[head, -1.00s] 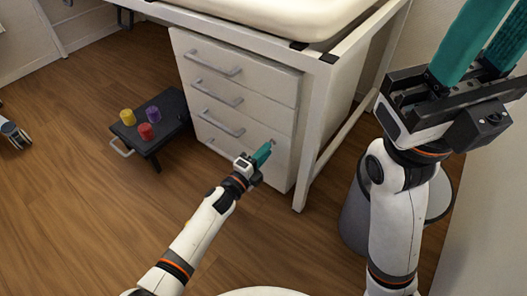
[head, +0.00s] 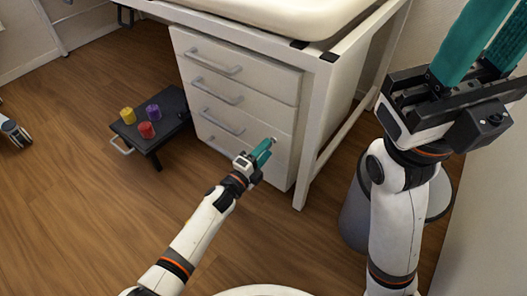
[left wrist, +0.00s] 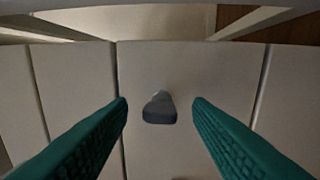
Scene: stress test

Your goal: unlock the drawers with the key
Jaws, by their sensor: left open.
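The white drawer cabinet (head: 237,100) stands under the table, its drawers closed, each front with a metal bar handle. A small key with a dark head (left wrist: 160,108) sticks out of a drawer front in the left wrist view. In the head view a small bit (head: 274,140) of what looks like the key or lock shows at the fingertips. My left gripper (head: 266,147) is open, with its teal fingers on either side of the key head and apart from it. My right gripper (head: 488,50) is raised at the upper right, fingers apart, tips cut off by the frame.
A low dark stand (head: 165,130) left of the cabinet holds a yellow (head: 128,116), a red (head: 147,130) and a purple (head: 153,111) piece. The white table frame (head: 316,125) has a leg right of the drawers. A grey bin (head: 355,215) stands behind my right arm.

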